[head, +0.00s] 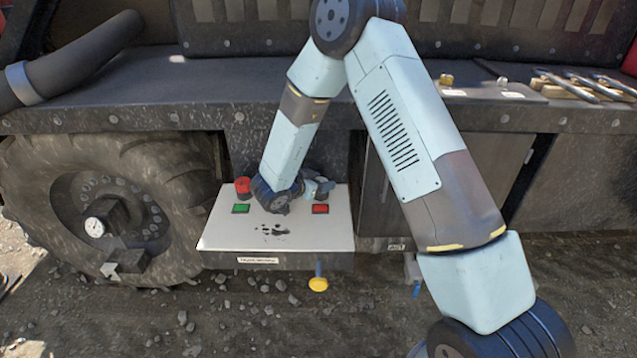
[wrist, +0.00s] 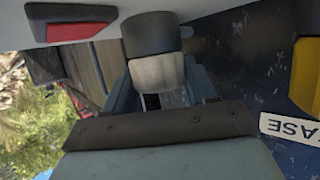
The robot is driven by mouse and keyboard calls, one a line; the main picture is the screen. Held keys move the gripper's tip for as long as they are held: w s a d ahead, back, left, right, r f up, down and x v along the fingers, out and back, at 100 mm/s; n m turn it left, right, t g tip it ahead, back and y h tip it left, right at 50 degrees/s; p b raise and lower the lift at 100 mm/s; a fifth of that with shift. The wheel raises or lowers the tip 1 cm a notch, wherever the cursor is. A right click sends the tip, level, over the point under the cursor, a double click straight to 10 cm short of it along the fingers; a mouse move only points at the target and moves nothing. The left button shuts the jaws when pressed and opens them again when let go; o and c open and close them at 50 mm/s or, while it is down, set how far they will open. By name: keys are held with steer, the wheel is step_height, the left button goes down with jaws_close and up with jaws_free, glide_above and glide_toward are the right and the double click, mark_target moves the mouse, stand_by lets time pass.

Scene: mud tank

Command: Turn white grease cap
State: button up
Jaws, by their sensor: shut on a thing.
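The white grease cap (wrist: 158,72) sits at the end of a dark collar (wrist: 148,32) in the wrist view. My gripper (wrist: 160,88) is shut on it, with a blue-grey finger on either side. In the head view my gripper (head: 316,188) is small and partly hidden at the back right of the white panel (head: 225,235), behind the red marker (head: 320,209). I cannot make out the white cap there. Part of a label reading "ASE" (wrist: 288,130) shows at the right of the wrist view.
A red cap (head: 243,186) stands at the panel's back left, behind a green marker (head: 241,209). A yellow knob (head: 318,284) hangs below the panel. A large muddy wheel (head: 60,245) is at the left. Tools (head: 585,85) lie on the ledge at the right.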

steer(key=o, duration=1)
steer(key=shift+f, duration=0.1)
steer(key=shift+c, duration=0.2)
steer(key=v, duration=1.3)
steer(key=shift+s+a, duration=0.2)
steer(key=shift+a, duration=0.15)
